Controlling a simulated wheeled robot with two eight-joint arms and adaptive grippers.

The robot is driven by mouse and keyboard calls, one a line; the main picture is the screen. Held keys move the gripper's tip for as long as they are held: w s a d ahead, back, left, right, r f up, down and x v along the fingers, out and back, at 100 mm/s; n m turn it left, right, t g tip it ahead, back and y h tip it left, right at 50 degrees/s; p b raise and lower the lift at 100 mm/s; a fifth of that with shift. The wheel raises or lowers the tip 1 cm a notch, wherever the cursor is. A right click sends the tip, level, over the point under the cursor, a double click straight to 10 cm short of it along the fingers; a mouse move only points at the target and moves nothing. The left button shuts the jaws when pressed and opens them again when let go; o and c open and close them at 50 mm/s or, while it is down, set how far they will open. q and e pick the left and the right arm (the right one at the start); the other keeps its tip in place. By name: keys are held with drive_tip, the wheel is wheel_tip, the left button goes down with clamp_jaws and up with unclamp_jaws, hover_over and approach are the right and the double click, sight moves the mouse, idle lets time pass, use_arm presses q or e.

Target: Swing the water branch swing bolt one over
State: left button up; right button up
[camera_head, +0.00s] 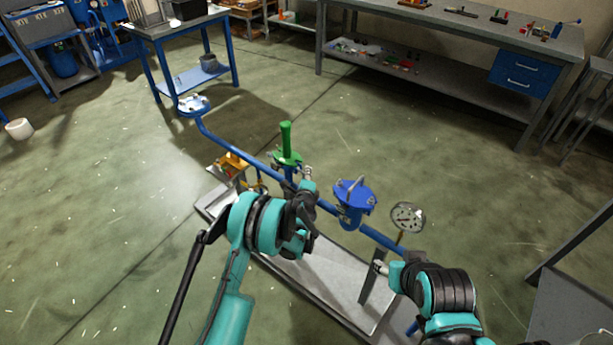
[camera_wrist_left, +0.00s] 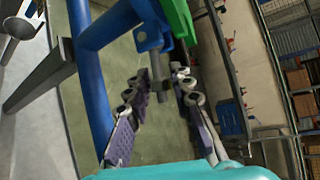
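A blue pipe (camera_head: 236,150) carries a fitting with a tall green handle (camera_head: 286,140). In the left wrist view, a blue fork lug (camera_wrist_left: 148,38) below a green part (camera_wrist_left: 181,18) holds a grey rod (camera_wrist_left: 156,68), which looks like the swing bolt. My left gripper (camera_wrist_left: 160,90) is open, with its fingertips on either side of the rod; contact cannot be told. In the head view, my left gripper (camera_head: 308,186) is beside the green-handled fitting, largely hidden by its own wrist. My right gripper (camera_head: 380,268) is low at the right, below the gauge; its fingers are unclear.
A blue lidded vessel (camera_head: 352,200) and a round gauge (camera_head: 407,217) stand farther right along the pipe. An orange part (camera_head: 231,164) is at the left. A grey tray (camera_head: 320,262) lies beneath. A workbench (camera_head: 440,35) stands behind; the floor between is clear.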

use_arm(q)
clamp_jaws()
drive_tip(key=shift+r, duration=0.1)
drive_tip(key=shift+a+r+n+g+h+p, duration=0.1)
drive_tip(key=shift+r+n+g+h+p, duration=0.6)
drive_tip(key=shift+n+g, duration=0.25)
drive_tip(key=shift+w+a+r+n+g+h+p, duration=0.1)
drive_tip(key=shift+r+n+g+h+p, duration=0.25)
drive_tip(key=shift+n+g, duration=0.15)
drive_tip(key=shift+w+a+r+n+g+h+p, duration=0.1)
drive_tip(key=shift+r+n+g+h+p, duration=0.15)
drive_tip(key=shift+n+g+h, duration=0.15)
drive_tip(key=shift+o, duration=2.2)
unclamp_jaws()
